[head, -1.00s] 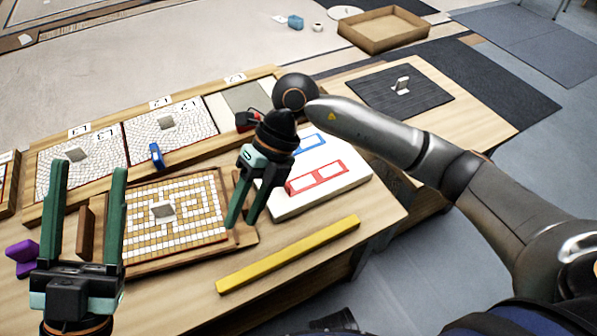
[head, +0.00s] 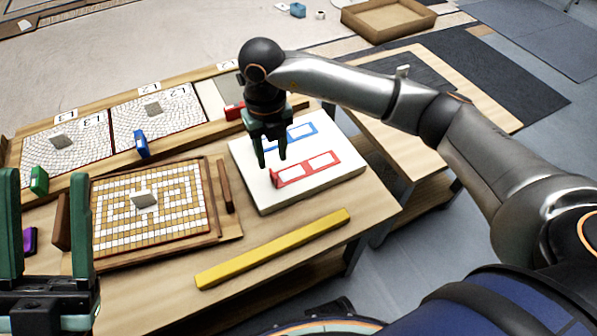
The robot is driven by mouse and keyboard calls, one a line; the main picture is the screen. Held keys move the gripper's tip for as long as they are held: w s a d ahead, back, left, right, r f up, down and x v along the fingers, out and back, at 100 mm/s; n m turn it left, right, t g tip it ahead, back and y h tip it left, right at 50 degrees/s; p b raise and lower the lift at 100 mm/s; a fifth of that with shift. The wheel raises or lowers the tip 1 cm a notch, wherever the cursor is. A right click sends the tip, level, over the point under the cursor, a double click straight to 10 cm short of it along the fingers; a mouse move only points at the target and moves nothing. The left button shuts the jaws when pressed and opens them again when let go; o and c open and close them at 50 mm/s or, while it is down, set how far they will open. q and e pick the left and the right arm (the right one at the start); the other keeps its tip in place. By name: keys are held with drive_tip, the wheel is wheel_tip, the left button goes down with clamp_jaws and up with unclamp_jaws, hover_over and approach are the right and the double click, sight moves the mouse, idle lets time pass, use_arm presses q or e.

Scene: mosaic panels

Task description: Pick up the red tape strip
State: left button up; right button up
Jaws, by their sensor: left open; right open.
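The red tape strip (head: 306,169) looks like a flat red outline with two openings, lying on the white board (head: 262,200). A small red tab (head: 275,178) stands up at its left end. My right gripper (head: 272,162) points down over the board with its fingers apart, just above and behind that tab. No contact with the tab can be made out. My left gripper (head: 44,175) is open and empty at the lower left, far from the strip.
A blue outline (head: 302,130) lies behind the red one. A yellow bar (head: 272,249) lies in front of the board. A mosaic panel (head: 110,240) is to the left. Red (head: 234,111), blue (head: 141,144) and green (head: 39,180) blocks stand near the back panels.

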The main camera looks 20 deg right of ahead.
sight(273, 173)
drive_tip(key=f, duration=0.2)
drive_tip(key=f+b, duration=0.1)
drive_tip(key=f, duration=0.1)
drive_tip(key=f+b, duration=0.1)
drive_tip(key=f, duration=0.1)
drive_tip(key=shift+w, duration=0.3)
drive_tip(key=shift+c, duration=0.2)
clamp_jaws()
